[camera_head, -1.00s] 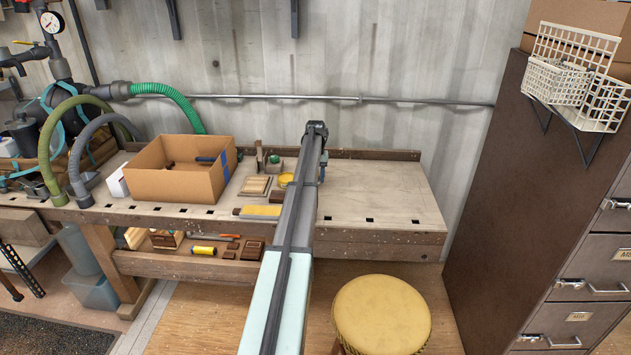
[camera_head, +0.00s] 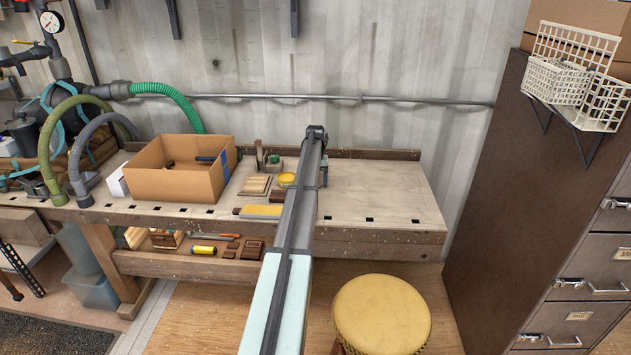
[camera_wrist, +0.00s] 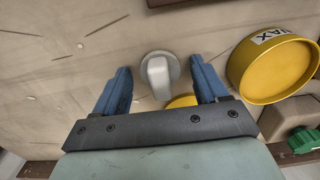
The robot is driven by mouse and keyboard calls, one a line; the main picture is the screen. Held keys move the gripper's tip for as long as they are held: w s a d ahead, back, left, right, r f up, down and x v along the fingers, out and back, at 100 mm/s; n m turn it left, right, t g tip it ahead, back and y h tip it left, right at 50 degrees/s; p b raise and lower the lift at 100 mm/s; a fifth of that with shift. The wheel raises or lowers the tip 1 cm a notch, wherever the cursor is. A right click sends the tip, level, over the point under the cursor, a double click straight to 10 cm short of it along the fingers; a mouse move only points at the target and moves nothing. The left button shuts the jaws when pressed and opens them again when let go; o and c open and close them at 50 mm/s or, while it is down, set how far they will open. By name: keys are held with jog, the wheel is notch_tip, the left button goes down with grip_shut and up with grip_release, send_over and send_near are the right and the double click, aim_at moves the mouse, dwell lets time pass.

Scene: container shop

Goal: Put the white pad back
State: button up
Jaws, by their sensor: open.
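My gripper (camera_wrist: 160,78) is open in the wrist view, with one blue finger on each side of a small pale grey-white piece. This piece, which looks like the white pad (camera_wrist: 158,72), has a round base and a raised grip. It lies on the bench top between the fingers, and I see no finger touching it. In the head view my gripper (camera_head: 324,174) is low over the bench, and the pad is hidden behind my arm. A yellow wax tin (camera_wrist: 275,68) is to the right in the wrist view. Another yellow round edge (camera_wrist: 182,101) is partly hidden by my gripper.
A cardboard box (camera_head: 178,182) stands on the workbench (camera_head: 385,195) to the left. A yellow block (camera_head: 262,211) and a wooden piece (camera_head: 256,186) lie left of my arm. The bench's right part is clear. A yellow stool (camera_head: 382,314) stands in front.

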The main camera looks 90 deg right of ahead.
notch_tip(320, 180, up, 12)
jog(key=shift+r, duration=0.15)
dwell(0.5)
